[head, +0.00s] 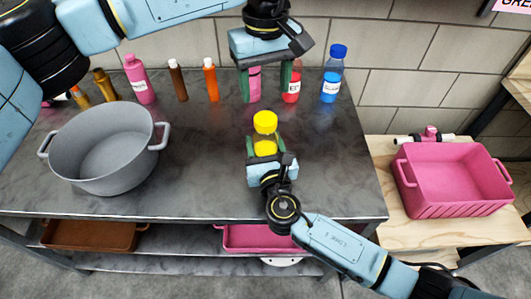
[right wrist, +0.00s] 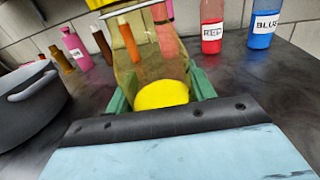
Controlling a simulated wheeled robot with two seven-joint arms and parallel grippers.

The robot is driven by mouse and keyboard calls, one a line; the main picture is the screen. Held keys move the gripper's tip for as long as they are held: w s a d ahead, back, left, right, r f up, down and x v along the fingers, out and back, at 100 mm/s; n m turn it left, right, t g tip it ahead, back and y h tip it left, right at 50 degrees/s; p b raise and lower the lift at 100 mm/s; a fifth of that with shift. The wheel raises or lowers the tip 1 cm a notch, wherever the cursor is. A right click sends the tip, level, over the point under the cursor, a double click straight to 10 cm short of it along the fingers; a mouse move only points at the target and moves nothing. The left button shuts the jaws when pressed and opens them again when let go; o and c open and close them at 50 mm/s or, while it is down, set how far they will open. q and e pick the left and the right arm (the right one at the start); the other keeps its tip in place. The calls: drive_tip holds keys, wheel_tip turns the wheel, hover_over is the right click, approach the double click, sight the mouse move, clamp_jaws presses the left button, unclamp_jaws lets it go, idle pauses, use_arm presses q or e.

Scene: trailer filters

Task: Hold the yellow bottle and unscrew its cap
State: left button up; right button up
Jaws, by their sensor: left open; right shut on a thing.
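The yellow bottle is see-through with yellow at its bottom; its yellow cap (head: 265,122) sits on top in the head view. My right gripper (head: 265,147) is shut around the bottle's body from the near side. In the right wrist view the bottle body (right wrist: 150,60) stands between the green fingers, with the cap cut off at the top edge. I cannot tell whether the bottle touches the table. My left gripper (head: 267,84) points down, open and empty, above and behind the cap in the picture, apart from it.
A grey pot (head: 110,178) stands on the dark table's left. Along the back are a pink bottle (head: 139,80), a brown one (head: 177,80), an orange one (head: 210,80), a red bottle (head: 291,90) and a blue bottle (head: 331,80). A pink bin (head: 455,180) is on the wooden surface right.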

sight(266, 118)
clamp_jaws()
use_arm(q)
drive_tip(key=m, duration=0.8)
drive_tip(key=shift+m, duration=0.3)
drive_tip(key=shift+f, duration=4)
drive_tip(key=shift+c, duration=0.3)
